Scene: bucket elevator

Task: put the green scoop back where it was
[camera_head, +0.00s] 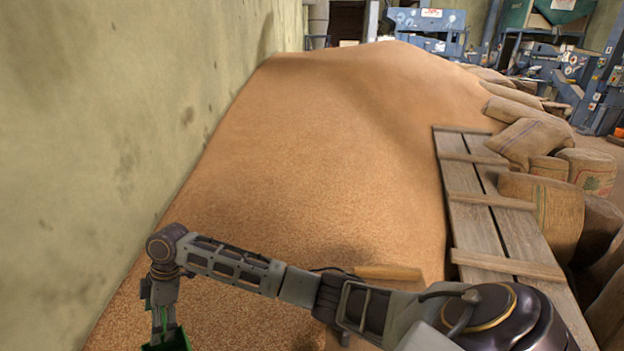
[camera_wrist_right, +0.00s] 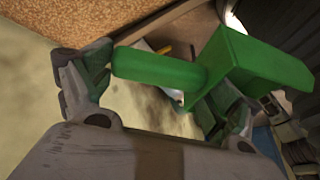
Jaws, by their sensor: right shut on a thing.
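The green scoop (camera_head: 170,343) is at the bottom left edge of the head view, cut off by the frame, by the foot of the wall. My right gripper (camera_head: 161,316) points down there and is shut on the scoop. In the right wrist view the scoop's thick handle (camera_wrist_right: 158,70) lies across my right gripper (camera_wrist_right: 150,95), with its body (camera_wrist_right: 258,65) to the right. I cannot tell whether the scoop touches anything below it. My left gripper is in neither view.
A large grain heap (camera_head: 310,150) fills the middle, against a stained wall (camera_head: 120,110) on the left. A plank barrier (camera_head: 490,220) and several sacks (camera_head: 545,205) line the right. A wooden handle (camera_head: 390,272) shows just beyond my right arm. Blue machines (camera_head: 430,22) stand far back.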

